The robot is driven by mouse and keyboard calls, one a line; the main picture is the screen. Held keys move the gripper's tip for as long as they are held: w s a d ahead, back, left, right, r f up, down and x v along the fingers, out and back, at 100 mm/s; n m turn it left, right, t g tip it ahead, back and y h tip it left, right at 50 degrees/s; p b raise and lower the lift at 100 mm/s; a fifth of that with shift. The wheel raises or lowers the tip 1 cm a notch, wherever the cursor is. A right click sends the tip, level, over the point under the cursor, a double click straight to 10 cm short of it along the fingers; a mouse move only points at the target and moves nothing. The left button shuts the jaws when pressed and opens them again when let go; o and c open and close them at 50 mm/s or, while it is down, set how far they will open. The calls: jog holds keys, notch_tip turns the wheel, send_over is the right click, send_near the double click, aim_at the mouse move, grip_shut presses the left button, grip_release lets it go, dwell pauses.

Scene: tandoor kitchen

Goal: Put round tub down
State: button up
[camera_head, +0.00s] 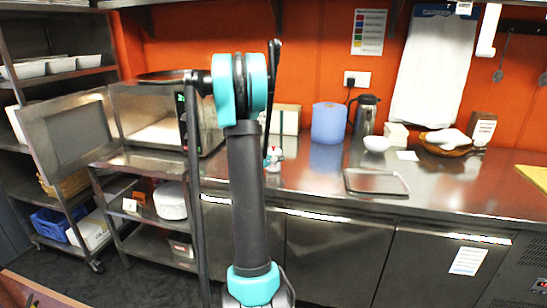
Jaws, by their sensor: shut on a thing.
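My arm rises through the middle of the picture, with a teal joint at its top and another at its foot. My gripper and whatever it holds cannot be made out; they may be hidden behind the arm. No round tub can be identified for sure. A white rounded container (171,200) stands on the middle shelf of the steel cart at the left. The steel counter (310,178) runs behind the arm and to its right.
On the counter are a blue roll (329,123), a steel jug (366,114), a white bowl (376,144), a shallow metal tray (376,182) and a brown basket (447,146). The counter right of the tray is clear. An open-doored oven (66,127) stands left.

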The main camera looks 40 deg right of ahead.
jog(key=shift+f, duration=0.1)
jog(key=o, duration=1.4)
jog(key=v, duration=1.2)
jog(key=s+a+f+n+y, duration=0.4)
jog(key=s+a, duration=0.3)
jog(key=a, duration=0.4)
jog(key=s+a+f+n+g+y, duration=0.1)
jog(key=s+a+f+n+y, duration=0.3)
jog(key=s+a, duration=0.4)
jog(key=s+a+f+n+g+y, duration=0.1)
jog(key=s+a+f+n+y, duration=0.3)
jog(key=s+a, duration=0.4)
jog(key=shift+s+a+f+n+y, duration=0.1)
jog(key=shift+a+f+n+y, duration=0.2)
jog(key=shift+a, duration=0.7)
jog(key=shift+s+a+f+m+y, duration=0.1)
jog(key=shift+a+f, duration=0.3)
jog(key=shift+a, duration=0.6)
jog(key=shift+a+f+n+y, duration=0.2)
jog(key=shift+a+f, duration=0.15)
jog(key=shift+a, duration=0.7)
